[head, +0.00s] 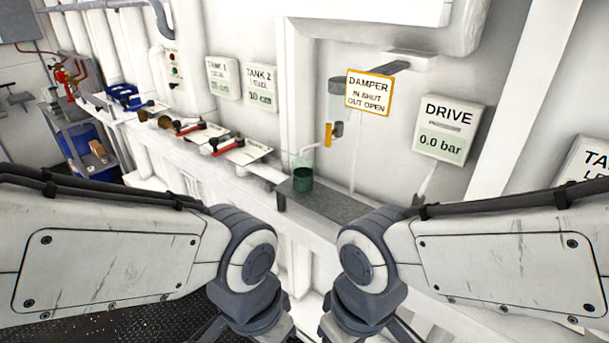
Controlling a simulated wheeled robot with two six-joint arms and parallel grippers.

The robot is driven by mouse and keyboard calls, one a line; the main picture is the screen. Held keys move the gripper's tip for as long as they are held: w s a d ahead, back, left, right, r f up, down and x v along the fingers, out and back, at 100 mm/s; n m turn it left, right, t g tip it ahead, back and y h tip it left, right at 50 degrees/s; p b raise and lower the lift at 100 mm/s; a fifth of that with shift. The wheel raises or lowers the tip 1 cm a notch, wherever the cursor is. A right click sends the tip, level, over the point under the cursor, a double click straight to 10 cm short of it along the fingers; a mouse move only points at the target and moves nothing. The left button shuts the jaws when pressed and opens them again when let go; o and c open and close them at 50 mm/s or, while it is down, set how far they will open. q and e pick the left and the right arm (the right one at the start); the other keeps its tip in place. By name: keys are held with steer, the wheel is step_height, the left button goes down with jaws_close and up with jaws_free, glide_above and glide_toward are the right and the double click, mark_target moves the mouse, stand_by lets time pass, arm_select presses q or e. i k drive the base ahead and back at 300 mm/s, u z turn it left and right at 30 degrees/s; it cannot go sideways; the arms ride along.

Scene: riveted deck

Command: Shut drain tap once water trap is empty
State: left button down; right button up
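A tap with an upright yellow-orange handle (328,135) and a dark body (338,129) is on the white wall near the middle of the head view. A pale spout bends from it down-left to a green jar (303,180) with dark contents, standing on a grey shelf. A grey cylinder (338,87) above the tap may be the water trap; I cannot make out any water level in it. Both my arms reach in low at the front, well short of the tap. Their wrists point down and the gripper fingers are outside the picture.
A damper sign (370,92) hangs right of the cylinder. A drive gauge sign (448,128) reads 0.0 bar. The grey shelf (340,208) is bare right of the jar. Red-handled valves (228,145) sit on the ledge to the left. A blue bin (85,150) stands far left.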

mark_target(329, 132)
steer(key=k, duration=0.5)
steer(key=u, duration=1.75)
steer(key=i, duration=1.1)
steer(key=z, duration=2.45)
